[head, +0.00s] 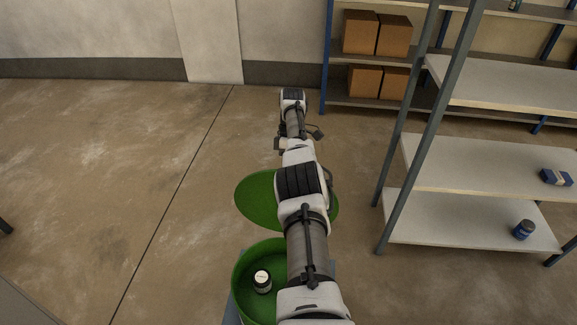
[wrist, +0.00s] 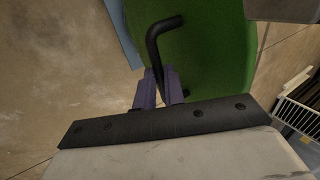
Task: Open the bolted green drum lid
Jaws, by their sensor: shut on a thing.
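The green drum (head: 240,292) stands at the bottom of the head view with its top open, so I look down into it. Its round green lid (head: 257,200) is off the opening, swung up and back on the far side; my arm covers part of it. In the wrist view, the lid (wrist: 215,45) fills the top middle, with a bent black bar handle (wrist: 155,45) in front. My gripper (wrist: 160,88) has its purple-grey fingers closed on the lower part of this handle. My arm hides the gripper's fingertips in the head view.
A dark jar with a white cap (head: 262,281) sits inside the drum. A grey shelf rack (head: 470,225) stands close on the right, holding a blue jar (head: 523,229) and a blue box (head: 556,177). Cardboard boxes (head: 376,32) are on a rear rack.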

